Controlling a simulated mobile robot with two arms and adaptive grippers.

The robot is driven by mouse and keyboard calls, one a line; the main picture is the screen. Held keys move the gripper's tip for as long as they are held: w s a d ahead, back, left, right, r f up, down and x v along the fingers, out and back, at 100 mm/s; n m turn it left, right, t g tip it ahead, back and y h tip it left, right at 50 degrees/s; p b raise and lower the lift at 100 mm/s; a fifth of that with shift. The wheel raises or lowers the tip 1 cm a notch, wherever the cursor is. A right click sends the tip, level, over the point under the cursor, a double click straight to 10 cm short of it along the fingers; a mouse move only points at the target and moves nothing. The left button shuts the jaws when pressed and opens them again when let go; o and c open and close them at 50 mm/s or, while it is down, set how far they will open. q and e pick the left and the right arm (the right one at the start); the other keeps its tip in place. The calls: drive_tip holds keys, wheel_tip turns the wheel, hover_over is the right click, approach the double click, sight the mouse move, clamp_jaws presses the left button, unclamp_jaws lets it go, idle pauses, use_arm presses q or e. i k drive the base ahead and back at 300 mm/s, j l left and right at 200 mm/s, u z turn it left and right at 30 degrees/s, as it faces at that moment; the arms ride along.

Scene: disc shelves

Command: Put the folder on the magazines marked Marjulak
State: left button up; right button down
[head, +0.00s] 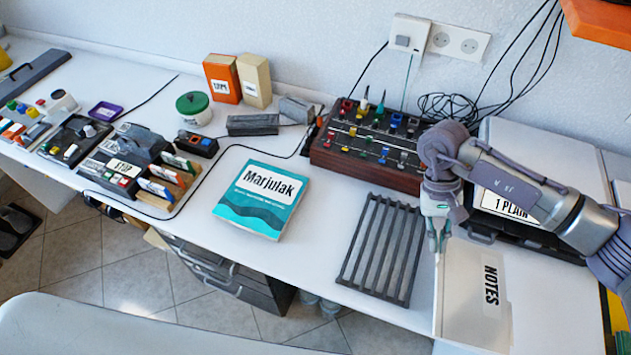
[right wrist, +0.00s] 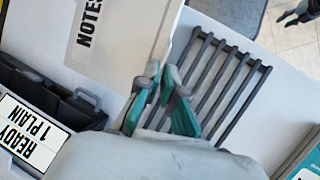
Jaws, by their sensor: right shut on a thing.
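A cream folder labelled NOTES (head: 468,295) hangs upright from my right gripper (head: 438,246) near the right front edge of the white table. The right gripper is shut on the folder's upper left edge. In the right wrist view, the teal fingertips (right wrist: 160,95) pinch the edge of the folder (right wrist: 125,30). The teal and white magazines marked Marjulak (head: 262,198) lie flat in the middle of the table, left of the gripper and apart from the folder. My left gripper is not in view.
A dark slatted rack (head: 381,248) lies between the magazines and the folder. A mixer-like panel with coloured knobs (head: 368,148) stands behind it. A black tray labelled 1 PLAIN (head: 507,207) is at the right. A small card organiser (head: 160,180) stands left of the magazines.

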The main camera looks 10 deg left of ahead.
sight(262, 196)
drive_tip(key=k+j, duration=0.1)
drive_tip(key=j, duration=0.6)
drive_tip(key=k+j, duration=0.1)
drive_tip(key=j, duration=0.6)
drive_tip(key=k+j, duration=0.1)
drive_tip(key=j, duration=1.25)
drive_tip(key=k+j, duration=0.15)
drive_tip(key=j, duration=0.55)
